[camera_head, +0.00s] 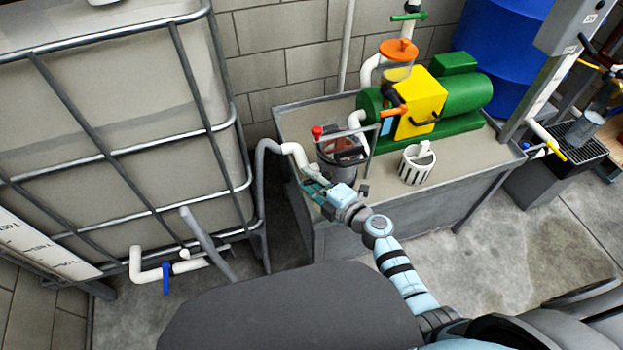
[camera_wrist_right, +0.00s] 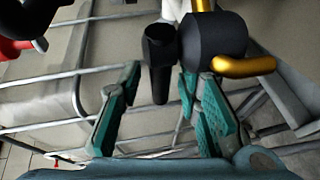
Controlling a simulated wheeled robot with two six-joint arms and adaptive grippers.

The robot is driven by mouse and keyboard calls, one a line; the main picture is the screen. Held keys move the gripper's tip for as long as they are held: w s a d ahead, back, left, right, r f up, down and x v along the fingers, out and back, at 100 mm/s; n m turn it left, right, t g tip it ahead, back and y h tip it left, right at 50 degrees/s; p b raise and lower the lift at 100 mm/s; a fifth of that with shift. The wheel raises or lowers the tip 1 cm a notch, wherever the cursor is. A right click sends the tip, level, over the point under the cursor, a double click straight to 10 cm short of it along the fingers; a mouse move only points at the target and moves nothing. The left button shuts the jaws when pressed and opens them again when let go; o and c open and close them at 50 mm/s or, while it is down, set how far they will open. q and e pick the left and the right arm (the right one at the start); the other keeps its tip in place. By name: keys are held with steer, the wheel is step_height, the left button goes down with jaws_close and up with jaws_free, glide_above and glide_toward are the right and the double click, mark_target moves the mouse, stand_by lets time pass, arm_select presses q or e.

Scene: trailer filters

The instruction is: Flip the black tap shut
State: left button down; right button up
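In the right wrist view, the black tap shows at the top centre: a black body (camera_wrist_right: 214,42) with a brass-coloured part, and a black tapered lever (camera_wrist_right: 159,62) pointing down beside it. My right gripper (camera_wrist_right: 159,80) is open, with its teal fingers on either side of the lever's lower end. I cannot tell whether either finger touches it. In the head view my right gripper (camera_head: 314,188) is at the left front of the grey bench; the tap cannot be made out there. My left gripper is not in view.
A caged tank (camera_head: 105,110) stands at left, with a blue-handled valve (camera_head: 166,278). Open floor lies right of the bench.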

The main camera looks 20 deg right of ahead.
steer(key=v, duration=1.2)
